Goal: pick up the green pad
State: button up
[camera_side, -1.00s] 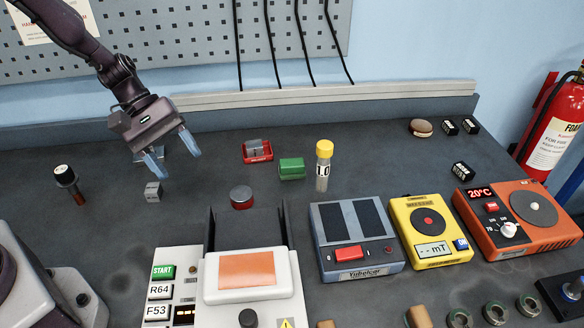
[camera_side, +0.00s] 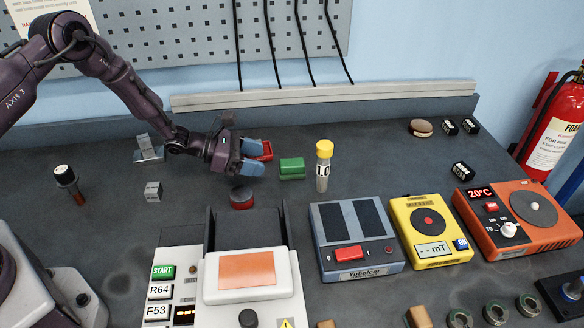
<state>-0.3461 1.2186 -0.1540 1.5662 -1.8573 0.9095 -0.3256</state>
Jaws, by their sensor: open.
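The green pad (camera_side: 292,168) is a small green block lying on the dark bench, in the middle of the side view.
A vial with a yellow cap (camera_side: 324,166) stands upright close to the pad's right. A red-and-grey round knob (camera_side: 241,197) is in front of my gripper. A grey device (camera_side: 356,240) and a yellow meter (camera_side: 430,230) stand to the front right. Bare bench lies behind the vial.

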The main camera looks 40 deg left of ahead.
aim_at(281, 163)
jog(key=shift+x, duration=3.4)
jog(key=shift+a+f, duration=0.1)
jog(key=shift+a, duration=0.05)
jog(key=c, duration=0.7)
